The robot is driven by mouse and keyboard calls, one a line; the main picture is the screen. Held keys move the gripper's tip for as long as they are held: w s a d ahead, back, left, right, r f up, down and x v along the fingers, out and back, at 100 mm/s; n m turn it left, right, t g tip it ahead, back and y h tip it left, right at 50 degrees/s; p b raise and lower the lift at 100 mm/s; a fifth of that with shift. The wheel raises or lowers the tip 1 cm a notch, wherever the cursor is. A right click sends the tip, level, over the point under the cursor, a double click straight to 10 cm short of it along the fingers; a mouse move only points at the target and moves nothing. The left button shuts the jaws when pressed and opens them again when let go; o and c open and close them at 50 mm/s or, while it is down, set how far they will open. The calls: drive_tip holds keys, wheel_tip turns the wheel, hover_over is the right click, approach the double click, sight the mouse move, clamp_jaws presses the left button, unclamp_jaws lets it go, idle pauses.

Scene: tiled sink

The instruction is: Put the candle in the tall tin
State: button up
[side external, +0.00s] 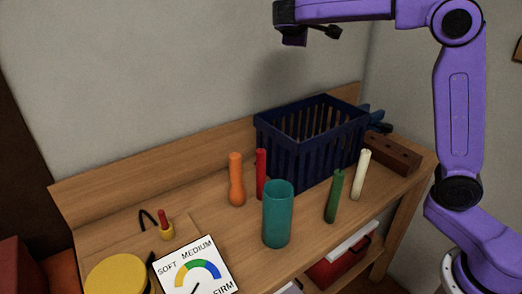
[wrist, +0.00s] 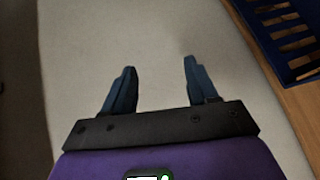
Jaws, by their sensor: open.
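A slim cream stick that looks like the candle (side external: 361,175) stands upright on the wooden bench at the right, in front of the basket's right end. The tall tin (side external: 278,215) is a teal open-topped cylinder standing upright near the bench's front edge, left of the candle. I cannot see its inside bottom. My gripper (side external: 293,38) is high above the bench, up and left of the candle in the side view. In the wrist view my gripper (wrist: 160,66) has its two blue-grey fingers apart with nothing between them. Neither candle nor tin shows there.
A dark blue basket (side external: 312,145) stands behind; its corner shows in the wrist view (wrist: 290,35). A green stick (side external: 334,196) stands between tin and candle. A red stick (side external: 261,174) and orange bottle-like object (side external: 236,182) stand left. A dial sign (side external: 195,270) is front left.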

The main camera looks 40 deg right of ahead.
wheel_tip(320, 180, down, 3)
drive_tip(key=a+m+g+y, duration=0.1)
drive_tip(key=m+g+y, duration=0.1)
drive_tip(key=m+g, duration=0.25)
drive_tip(key=m+g+y, duration=0.4)
drive_tip(key=m+y, duration=0.4)
drive_tip(key=y, duration=0.2)
hover_over(261, 150)
wheel_tip(261, 150, down, 20)
drive_tip(key=shift+w+d+r, duration=0.1)
drive_tip(key=shift+r, duration=0.1)
drive_tip(key=shift+s+f, duration=0.2)
drive_tip(key=shift+f, duration=2.4)
clamp_jaws()
